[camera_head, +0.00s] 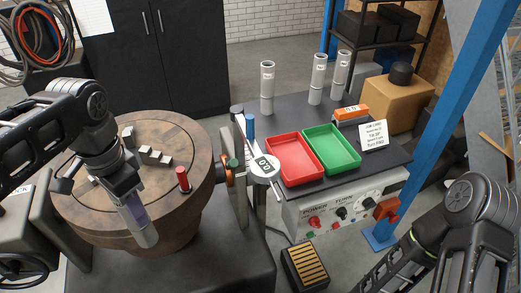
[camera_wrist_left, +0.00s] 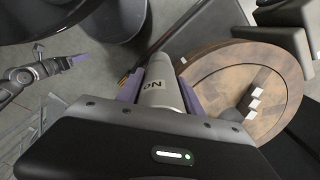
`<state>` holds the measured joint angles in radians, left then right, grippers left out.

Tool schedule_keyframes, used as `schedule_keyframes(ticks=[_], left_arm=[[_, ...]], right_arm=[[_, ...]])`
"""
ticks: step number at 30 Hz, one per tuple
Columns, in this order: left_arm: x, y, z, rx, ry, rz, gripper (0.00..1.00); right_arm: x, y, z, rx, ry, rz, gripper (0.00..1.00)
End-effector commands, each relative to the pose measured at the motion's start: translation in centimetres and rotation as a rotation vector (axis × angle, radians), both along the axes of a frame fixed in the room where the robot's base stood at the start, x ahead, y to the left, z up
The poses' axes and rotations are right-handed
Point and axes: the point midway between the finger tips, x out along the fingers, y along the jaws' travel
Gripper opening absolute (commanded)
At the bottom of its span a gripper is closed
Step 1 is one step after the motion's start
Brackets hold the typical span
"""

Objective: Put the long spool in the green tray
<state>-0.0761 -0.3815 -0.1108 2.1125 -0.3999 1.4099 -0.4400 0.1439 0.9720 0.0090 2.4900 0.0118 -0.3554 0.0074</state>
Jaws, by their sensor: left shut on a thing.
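My left gripper (camera_head: 128,203) is shut on a grey cylindrical spool (camera_head: 145,234), held tilted over the front of the round wooden table. In the left wrist view the spool (camera_wrist_left: 158,82) sits between the purple fingers, with a label partly readable as "No". The green tray (camera_head: 332,149) lies empty on the dark bench to the right, well away from this gripper. My right gripper (camera_wrist_left: 78,58) shows small at the left of the left wrist view; its opening cannot be made out.
Three grey tubes (camera_head: 267,85) stand upright at the back of the bench. An empty red tray (camera_head: 293,159) is left of the green one. A red-topped cylinder (camera_head: 183,180) and grey blocks (camera_head: 150,155) are on the round table (camera_head: 105,205). A white sign (camera_head: 373,136) stands right of the trays.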

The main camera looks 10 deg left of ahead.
Motion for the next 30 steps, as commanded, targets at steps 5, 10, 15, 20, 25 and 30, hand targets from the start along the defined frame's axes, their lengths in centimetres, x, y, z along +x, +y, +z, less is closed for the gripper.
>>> schedule_keyframes(ticks=[5,10,15,20,25,30], left_arm=[[1.1,-0.6,-0.6,0.0,0.001,0.021,0.0],[2.8,-1.5,-1.8,0.0,0.003,0.06,0.0],[5.3,-2.9,-3.4,0.001,0.002,0.114,0.0],[8.4,-4.6,-5.5,0.001,0.003,0.184,0.0],[13.1,-7.3,-8.7,0.001,0.005,0.286,0.0],[18.2,-10.0,-11.8,0.0,0.001,0.404,0.0]], right_arm=[[0.0,0.0,0.0,0.0,0.0,0.0,0.36],[0.0,0.0,0.0,0.0,-0.001,0.001,0.36],[0.0,0.0,0.0,0.0,0.0,0.0,0.36],[0.0,0.0,0.0,0.0,0.0,0.0,0.36],[0.0,0.0,0.0,0.0,0.0,0.0,0.36],[0.0,0.0,0.0,0.0,0.0,0.0,0.36]])
